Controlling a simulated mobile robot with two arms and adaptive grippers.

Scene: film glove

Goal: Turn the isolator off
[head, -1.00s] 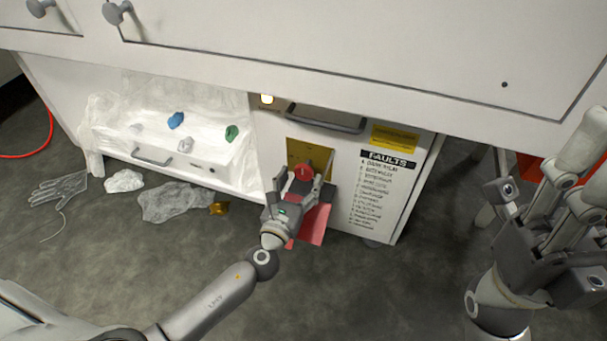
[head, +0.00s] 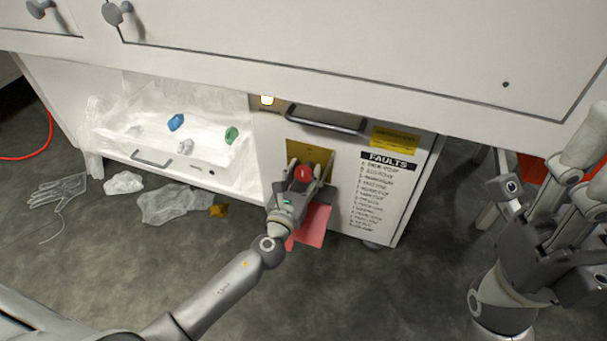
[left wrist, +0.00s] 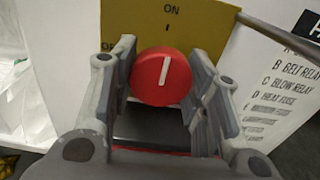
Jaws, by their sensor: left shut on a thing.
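The isolator is a round red knob (head: 302,174) with a white line, on a yellow plate (head: 318,155) on the white cabinet's front. In the left wrist view the knob (left wrist: 161,76) shows face-on; its white line is nearly upright, leaning slightly right, below the word ON on the plate (left wrist: 150,25). My left gripper (head: 305,173) is at the knob, with one finger on each side of it, shut on it; it also shows in the left wrist view (left wrist: 163,85). The lower part of the plate is hidden. My right gripper (head: 548,225) is at the right edge, away from the cabinet; its fingers are unclear.
A grey handle (head: 325,119) and a lit lamp (head: 267,100) are above the plate. A FAULTS list (head: 380,195) is to its right, and a red sheet (head: 313,226) hangs below. Plastic film (head: 170,205) and a clear glove (head: 58,190) lie on the left floor.

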